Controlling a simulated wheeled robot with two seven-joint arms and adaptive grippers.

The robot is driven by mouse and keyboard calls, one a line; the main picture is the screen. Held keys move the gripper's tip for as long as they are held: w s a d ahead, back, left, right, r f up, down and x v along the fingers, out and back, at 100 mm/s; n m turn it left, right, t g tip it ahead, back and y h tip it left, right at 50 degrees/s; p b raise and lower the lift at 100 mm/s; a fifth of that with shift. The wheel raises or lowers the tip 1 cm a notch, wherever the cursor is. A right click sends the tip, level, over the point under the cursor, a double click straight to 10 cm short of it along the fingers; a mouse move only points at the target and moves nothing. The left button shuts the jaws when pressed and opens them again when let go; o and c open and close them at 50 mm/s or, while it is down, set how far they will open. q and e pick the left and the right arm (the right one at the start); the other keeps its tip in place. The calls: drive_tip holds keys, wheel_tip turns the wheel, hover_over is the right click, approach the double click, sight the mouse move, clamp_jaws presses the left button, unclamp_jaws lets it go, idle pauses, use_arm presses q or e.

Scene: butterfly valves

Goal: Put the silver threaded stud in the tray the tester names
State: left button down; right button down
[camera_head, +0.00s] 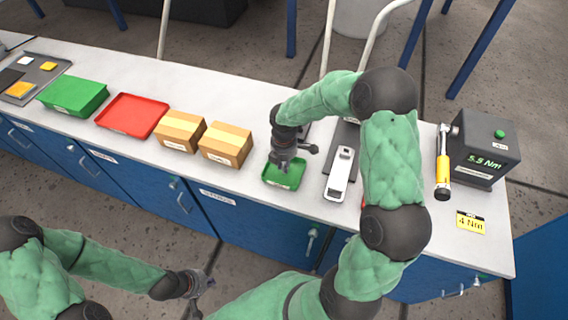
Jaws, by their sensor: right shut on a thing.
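My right gripper (287,160) points down over a small green tray (285,179) with a label on its front. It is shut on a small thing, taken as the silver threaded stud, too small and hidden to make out. A sliver of something red (363,204) shows beside my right forearm; the rest is hidden. The tester (490,150) is a dark box at the right with a green button and a display that seems to read 5.5 Nm. A yellow card (470,222) before it seems to read 4 Nm. My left gripper (203,283) is low in front of the cabinets.
A white and grey device (341,174) lies right of the green tray. Two cardboard boxes (226,145), a larger red tray (131,116), a green container (73,95) and a grey tray (50,68) line the bench leftward.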

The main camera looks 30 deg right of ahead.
drive_tip(key=c, duration=1.3)
unclamp_jaws()
drive_tip(key=shift+o, duration=0.2)
drive_tip(key=shift+r, duration=0.1)
drive_tip(key=shift+r, duration=0.3)
wheel_tip(320, 180, up, 12)
drive_tip(key=p, duration=0.2)
drive_tip(key=shift+p, duration=0.35)
drive_tip(key=shift+f, duration=0.1)
